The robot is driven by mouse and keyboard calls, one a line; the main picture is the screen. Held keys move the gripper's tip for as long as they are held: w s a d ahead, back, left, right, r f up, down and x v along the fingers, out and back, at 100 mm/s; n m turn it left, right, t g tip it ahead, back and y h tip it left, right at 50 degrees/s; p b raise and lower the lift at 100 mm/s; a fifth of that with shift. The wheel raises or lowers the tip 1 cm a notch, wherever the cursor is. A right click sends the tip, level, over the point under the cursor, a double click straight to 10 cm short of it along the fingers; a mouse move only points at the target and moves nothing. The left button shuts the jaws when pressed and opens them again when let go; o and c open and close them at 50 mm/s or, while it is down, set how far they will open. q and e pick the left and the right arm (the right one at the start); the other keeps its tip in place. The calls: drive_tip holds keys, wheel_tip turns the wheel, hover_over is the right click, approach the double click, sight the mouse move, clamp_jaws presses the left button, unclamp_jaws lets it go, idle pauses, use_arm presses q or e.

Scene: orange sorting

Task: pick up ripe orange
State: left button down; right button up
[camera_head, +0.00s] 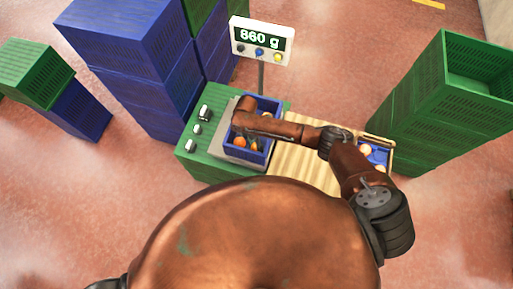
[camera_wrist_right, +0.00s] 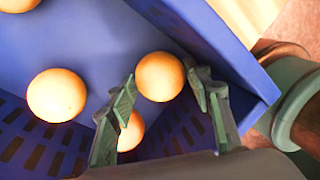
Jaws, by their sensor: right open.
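In the head view a blue crate (camera_head: 271,104) with oranges in it stands on the scale, and my right arm reaches over it. My right gripper (camera_wrist_right: 160,79) points down inside a blue crate (camera_wrist_right: 185,28) in the right wrist view. It is open, with one finger on each side of an orange (camera_wrist_right: 160,76); I cannot tell whether they touch it. Another orange (camera_wrist_right: 131,131) lies below, partly hidden by the left finger. One orange (camera_wrist_right: 57,95) lies to the left, and one (camera_wrist_right: 18,4) is cut off at the top left corner. My left gripper is not in view.
The scale display (camera_head: 262,42) reads 660 g. A second blue crate (camera_head: 386,157) with pale fruit is at the right end of the slatted wooden surface (camera_head: 300,170). Stacked blue crates (camera_head: 125,45) stand at the left, green crates (camera_head: 430,110) at the right.

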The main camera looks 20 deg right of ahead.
drive_tip(key=c, duration=0.8)
drive_tip(key=shift+r, duration=0.1)
drive_tip(key=shift+c, duration=0.2)
